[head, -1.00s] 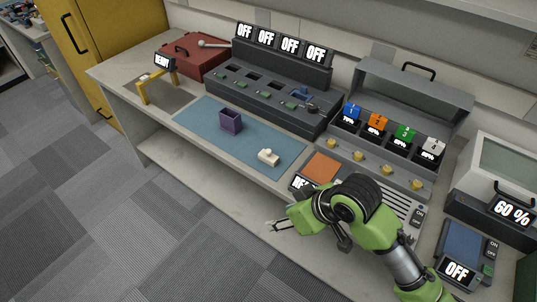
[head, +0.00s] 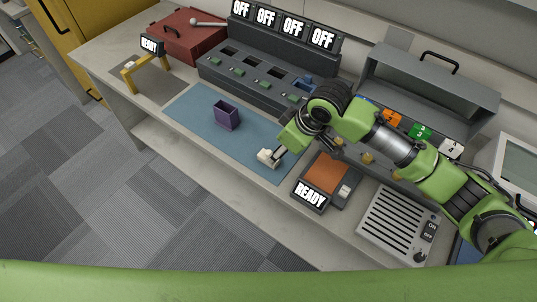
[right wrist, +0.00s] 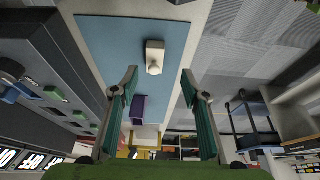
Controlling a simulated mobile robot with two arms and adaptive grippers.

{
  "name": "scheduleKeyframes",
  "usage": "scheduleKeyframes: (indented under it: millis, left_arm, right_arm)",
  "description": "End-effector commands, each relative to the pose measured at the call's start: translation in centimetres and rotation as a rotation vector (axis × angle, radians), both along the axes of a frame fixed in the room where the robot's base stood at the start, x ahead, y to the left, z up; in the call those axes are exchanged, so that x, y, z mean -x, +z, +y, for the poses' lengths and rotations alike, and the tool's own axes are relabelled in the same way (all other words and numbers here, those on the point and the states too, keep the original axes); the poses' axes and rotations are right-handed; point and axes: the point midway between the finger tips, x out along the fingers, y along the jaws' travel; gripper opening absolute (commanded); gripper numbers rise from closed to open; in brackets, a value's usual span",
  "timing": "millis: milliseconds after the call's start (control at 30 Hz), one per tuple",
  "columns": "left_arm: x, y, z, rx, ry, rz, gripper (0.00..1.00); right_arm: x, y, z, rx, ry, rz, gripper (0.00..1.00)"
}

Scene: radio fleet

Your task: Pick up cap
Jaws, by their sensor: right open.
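A cream block with a round knob, which I take to be the cap (head: 267,158), lies on the blue mat (head: 196,108) near its front right corner. It also shows in the right wrist view (right wrist: 154,49), with its knob toward my gripper. My right gripper (head: 277,151) is right by the cap in the head view, its fingertips partly hidden by the wrist. In the right wrist view the right gripper (right wrist: 160,72) is open and empty, and the cap appears between and beyond the fingertips. My left gripper is out of view.
A purple open box (head: 226,118) stands on the mat, left of the cap. A station with an orange pad (head: 327,173) and a READY display (head: 310,196) is right of it. A dark slotted rack (head: 250,72) runs behind the mat. The mat's left part is clear.

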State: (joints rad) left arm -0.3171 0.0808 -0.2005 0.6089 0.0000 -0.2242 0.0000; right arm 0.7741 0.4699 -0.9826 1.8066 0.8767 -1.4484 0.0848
Motion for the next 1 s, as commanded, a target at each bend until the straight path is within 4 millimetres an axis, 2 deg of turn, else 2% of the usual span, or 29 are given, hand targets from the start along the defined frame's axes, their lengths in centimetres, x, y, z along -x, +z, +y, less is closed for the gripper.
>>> scheduleKeyframes:
  millis: [67,133,333,433,567,700,800,967,1000]
  left_arm:
    - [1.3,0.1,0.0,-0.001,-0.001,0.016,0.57]
    - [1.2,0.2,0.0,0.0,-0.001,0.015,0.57]
    - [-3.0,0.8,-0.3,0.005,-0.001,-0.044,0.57]
    - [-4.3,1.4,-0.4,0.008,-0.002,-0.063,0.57]
    - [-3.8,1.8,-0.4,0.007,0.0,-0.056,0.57]
    - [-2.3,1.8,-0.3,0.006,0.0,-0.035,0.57]
    - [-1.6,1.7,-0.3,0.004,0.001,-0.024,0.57]
    - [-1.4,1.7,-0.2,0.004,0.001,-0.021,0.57]
    - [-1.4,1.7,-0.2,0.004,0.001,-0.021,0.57]
  right_arm:
    - [-0.3,-1.1,0.4,-0.001,-0.001,0.003,0.42]
    - [-0.5,-1.7,0.6,0.0,-0.002,0.001,0.42]
    - [-0.9,-2.7,1.1,-0.001,-0.001,0.0,0.42]
    - [-1.4,-3.7,1.5,0.0,-0.001,0.002,0.42]
    - [-2.0,-5.3,2.1,0.001,-0.001,0.002,0.42]
    - [-2.4,-6.5,2.5,-0.001,-0.002,0.0,0.42]
    - [-2.4,-6.8,2.6,0.0,-0.001,-0.001,0.42]
    - [-2.4,-6.8,2.6,-0.001,0.0,-0.002,0.42]
    - [-2.4,-6.8,2.6,-0.001,0.0,-0.002,0.37]
